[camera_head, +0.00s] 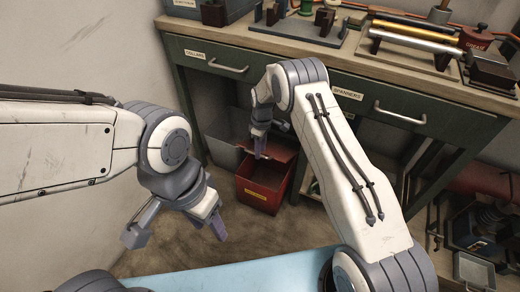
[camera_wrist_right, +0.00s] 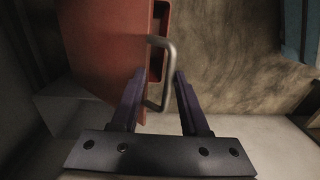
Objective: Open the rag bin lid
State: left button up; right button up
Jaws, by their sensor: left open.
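The red rag bin (camera_head: 261,195) stands on the floor under the bench, with a yellow label on its front. Its lid (camera_head: 280,149) looks raised at the back, with a dark opening below. My right gripper (camera_head: 260,142) is above the bin, beside the lid. In the right wrist view, the grey U-shaped handle (camera_wrist_right: 171,70) on the red lid (camera_wrist_right: 100,45) lies between the spread fingers of my right gripper (camera_wrist_right: 160,82); contact is unclear. My left gripper (camera_head: 180,233) is open and empty, well left of the bin.
A grey box (camera_head: 226,138) stands just left of the bin. The green bench (camera_head: 300,90) with labelled drawers is above and behind it. A light blue surface (camera_head: 230,273) lies in front. The floor (camera_head: 245,230) before the bin is clear.

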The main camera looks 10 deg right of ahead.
jog(key=s+d+r+p, duration=0.4)
jog(key=s+d+r, duration=0.3)
jog(key=d+r, duration=0.2)
notch_tip(320, 180, up, 2)
jog(key=shift+s+p, duration=0.2)
jog(key=shift+p, duration=0.15)
